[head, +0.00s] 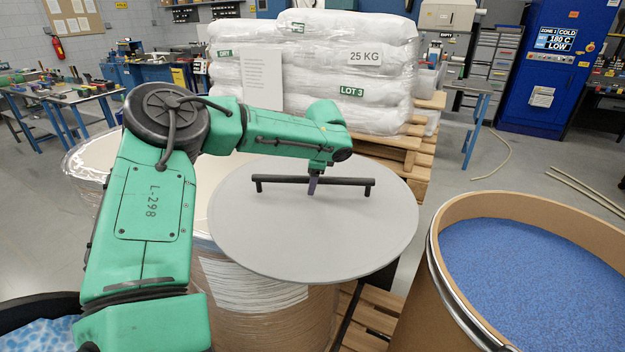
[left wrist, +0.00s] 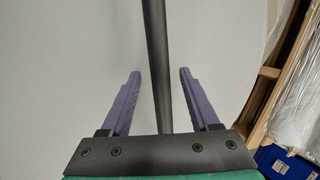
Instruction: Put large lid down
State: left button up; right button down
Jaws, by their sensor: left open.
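The large lid (head: 270,225) is a flat grey disc with a black bar handle (head: 270,180) across its top. It lies level over a film-wrapped drum (head: 265,310), and its edge overhangs the front of that drum. The grey lid (left wrist: 80,70) fills the background there. My right gripper is not in view.
An open drum of blue pellets (head: 540,275) stands at the right. White sacks (head: 335,70) on a wooden pallet (head: 415,150) stand behind the lid. Part of another open container (head: 40,330) shows at the lower left. A blue cabinet (head: 555,70) stands at the back right.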

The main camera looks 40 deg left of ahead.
pick_arm(q)
jog(key=b+v, duration=0.1)
jog(key=v, duration=1.1)
jog(key=shift+f, duration=0.1)
